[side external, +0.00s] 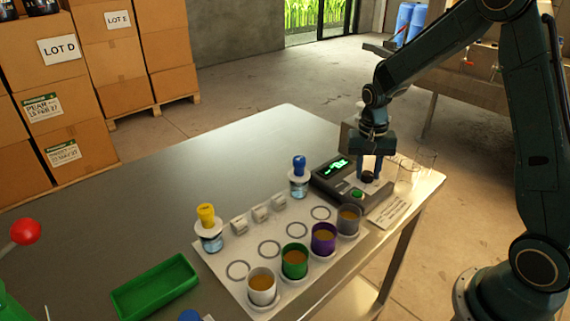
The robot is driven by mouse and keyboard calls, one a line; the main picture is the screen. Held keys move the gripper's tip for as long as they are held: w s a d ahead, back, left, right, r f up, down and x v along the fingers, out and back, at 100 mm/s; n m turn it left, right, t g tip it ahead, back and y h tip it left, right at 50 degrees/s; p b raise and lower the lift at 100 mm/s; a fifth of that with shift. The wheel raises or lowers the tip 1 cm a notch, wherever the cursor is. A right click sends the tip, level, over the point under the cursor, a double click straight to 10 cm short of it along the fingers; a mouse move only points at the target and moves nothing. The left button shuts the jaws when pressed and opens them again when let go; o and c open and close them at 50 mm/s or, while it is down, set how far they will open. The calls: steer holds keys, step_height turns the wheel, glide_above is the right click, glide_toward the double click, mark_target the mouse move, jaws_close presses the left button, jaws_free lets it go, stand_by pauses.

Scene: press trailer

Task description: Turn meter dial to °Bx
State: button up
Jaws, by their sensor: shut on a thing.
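The meter (338,178) is a dark box with a lit green display (337,166), at the right end of the steel table. A green button (357,194) sits on its front. My gripper (370,174) points down over the meter, its fingers shut on the dark round dial (367,177). The fingers partly cover the dial, so its marks and pointer cannot be read. The display text is too small to read.
A white board (255,240) beside the meter holds several cups of brown liquid, including a purple cup (323,239). Blue-capped (299,167) and yellow-capped (207,217) bottles stand behind. A green tray (155,287) lies front left. Clear glasses (425,160) stand right of the gripper. The table's back left is clear.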

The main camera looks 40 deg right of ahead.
mark_target(365, 173)
steer(key=o, duration=1)
steer(key=shift+c, duration=0.2)
steer(key=shift+r, duration=0.1)
step_height(365, 173, up, 14)
steer(key=shift+w+a, duration=0.25)
steer(key=shift+w, duration=0.05)
